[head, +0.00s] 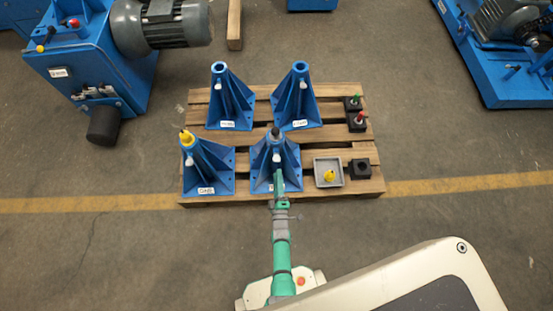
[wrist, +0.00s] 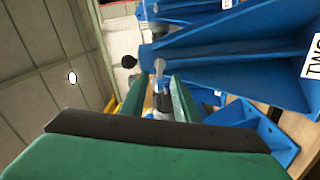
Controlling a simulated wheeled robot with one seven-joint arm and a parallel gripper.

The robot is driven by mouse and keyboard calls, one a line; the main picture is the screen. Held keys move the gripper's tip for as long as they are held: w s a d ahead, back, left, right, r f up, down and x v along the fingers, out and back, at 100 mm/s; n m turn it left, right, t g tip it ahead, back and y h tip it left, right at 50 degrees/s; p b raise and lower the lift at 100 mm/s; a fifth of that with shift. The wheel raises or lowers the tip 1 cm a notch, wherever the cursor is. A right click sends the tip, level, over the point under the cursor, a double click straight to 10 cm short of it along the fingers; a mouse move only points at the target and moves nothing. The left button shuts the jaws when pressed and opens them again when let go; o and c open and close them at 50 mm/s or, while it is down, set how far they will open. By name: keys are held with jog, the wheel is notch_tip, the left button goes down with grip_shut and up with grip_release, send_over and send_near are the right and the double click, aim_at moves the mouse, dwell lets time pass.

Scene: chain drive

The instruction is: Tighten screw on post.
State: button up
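Four blue posts stand on a wooden pallet. My gripper (head: 279,178) is at the front-right post (head: 262,165), which has a dark top; a pale screw (head: 276,157) shows on its side near the top. In the wrist view, my gripper's two green fingers (wrist: 159,85) are apart, with a grey-white screw (wrist: 159,67) between and just beyond their tips. Gaps show beside it, and I cannot tell whether a finger touches it. The other posts are the front-left one with a yellow top (head: 205,160), the back-left one (head: 228,95) and the back-right one (head: 298,95).
Blue machines stand at the upper left (head: 85,62) and upper right (head: 490,75).

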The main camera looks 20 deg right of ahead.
aim_at(277, 159)
jog(key=x, duration=0.9)
grip_shut()
